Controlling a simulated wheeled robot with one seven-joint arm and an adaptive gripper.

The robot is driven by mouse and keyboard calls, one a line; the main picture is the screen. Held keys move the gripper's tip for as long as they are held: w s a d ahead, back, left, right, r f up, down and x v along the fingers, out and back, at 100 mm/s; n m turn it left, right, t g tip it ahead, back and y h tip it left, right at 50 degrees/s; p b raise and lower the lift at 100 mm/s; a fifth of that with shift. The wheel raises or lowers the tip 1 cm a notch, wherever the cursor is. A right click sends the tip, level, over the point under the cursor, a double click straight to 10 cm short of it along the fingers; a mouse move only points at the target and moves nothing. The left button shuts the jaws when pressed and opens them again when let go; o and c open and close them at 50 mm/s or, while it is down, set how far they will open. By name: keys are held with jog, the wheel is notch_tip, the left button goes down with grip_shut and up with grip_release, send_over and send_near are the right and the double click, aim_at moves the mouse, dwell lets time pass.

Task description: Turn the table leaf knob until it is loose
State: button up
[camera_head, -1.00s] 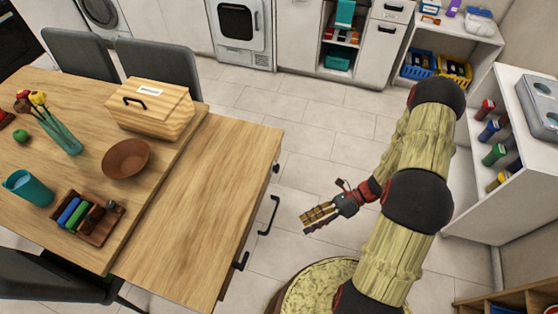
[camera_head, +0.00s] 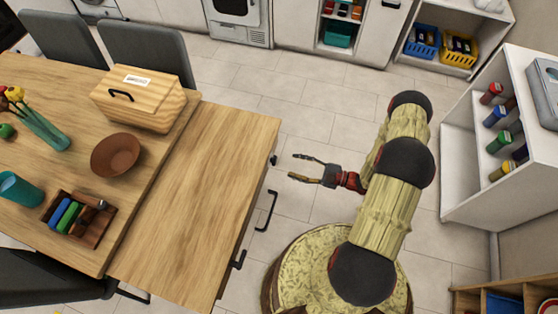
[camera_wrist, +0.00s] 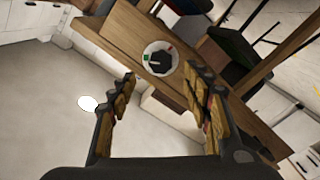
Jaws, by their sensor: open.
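The table leaf knob (camera_wrist: 158,62) is a dark lobed knob on a round white plate with a green mark and a red mark. It sits on the wooden edge face of the table leaf (camera_head: 205,180). In the head view the knob (camera_head: 274,160) is a small dark piece at the leaf's right edge. My gripper (camera_head: 292,167) is open and empty, just right of the knob and apart from it. In the wrist view the open fingers (camera_wrist: 160,76) frame the knob, which lies beyond the fingertips.
A wooden box (camera_head: 140,105), brown bowl (camera_head: 115,154) and teal cup (camera_head: 20,188) stand on the table. A white shelf (camera_head: 470,150) stands at right; floor between is clear.

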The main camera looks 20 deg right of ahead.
aim_at(276, 161)
jog(key=b+x, duration=0.1)
jog(key=x, duration=0.6)
jog(key=shift+w+a, duration=0.1)
jog(key=shift+a, duration=0.1)
jog(key=c, duration=0.3)
jog(key=c, duration=0.8)
jog(key=shift+c, duration=0.3)
